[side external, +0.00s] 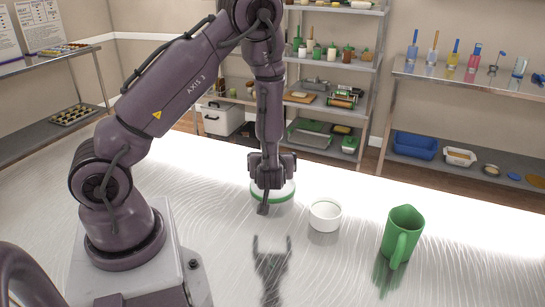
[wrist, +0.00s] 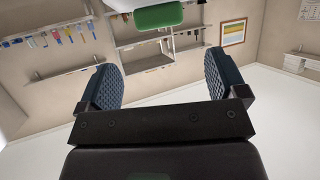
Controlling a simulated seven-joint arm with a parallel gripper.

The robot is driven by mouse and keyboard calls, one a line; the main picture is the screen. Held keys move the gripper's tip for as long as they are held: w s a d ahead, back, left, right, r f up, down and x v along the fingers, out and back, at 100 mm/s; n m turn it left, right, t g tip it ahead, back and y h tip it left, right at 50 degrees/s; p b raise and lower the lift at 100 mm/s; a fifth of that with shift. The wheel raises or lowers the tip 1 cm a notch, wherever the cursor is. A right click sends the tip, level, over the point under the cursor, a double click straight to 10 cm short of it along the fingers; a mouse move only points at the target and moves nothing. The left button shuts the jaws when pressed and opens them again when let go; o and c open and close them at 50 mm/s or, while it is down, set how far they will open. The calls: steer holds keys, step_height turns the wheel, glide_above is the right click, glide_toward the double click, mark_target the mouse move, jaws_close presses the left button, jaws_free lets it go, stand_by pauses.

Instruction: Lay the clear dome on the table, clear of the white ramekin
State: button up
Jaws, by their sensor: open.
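My gripper (side external: 268,186) points down over the table, left of the white ramekin (side external: 325,214). In the wrist view my gripper (wrist: 163,78) has its fingers spread, with nothing visible between them. A round pale piece with a green band (side external: 285,195) shows at the gripper, partly hidden by its fingers. It may be the clear dome, but I cannot tell for sure, nor whether the fingers touch it. The ramekin stands upright and looks empty, apart from the gripper.
A green jug (side external: 402,236) stands right of the ramekin. The white table (side external: 340,270) is bare at the front. Shelves with kitchen goods (side external: 335,65) stand behind the table. A green shape (wrist: 158,17) at the top of the wrist view is unclear.

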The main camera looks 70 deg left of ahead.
steer(key=w+d+r+m+t+h, duration=0.4)
steer(key=d+r+m+h, duration=0.2)
steer(key=d+r+h, duration=0.8)
steer(key=s+d+r+m+g, duration=0.2)
steer(key=s+r+m, duration=0.1)
steer(key=s, duration=0.5)
steer(key=s+d+r+m+g+y, duration=0.1)
steer(key=s+r+m, duration=0.3)
steer(key=s, duration=0.5)
steer(key=shift+d+r+m+g, duration=0.35)
steer(key=shift+d+r, duration=0.3)
steer(key=shift+r, duration=0.25)
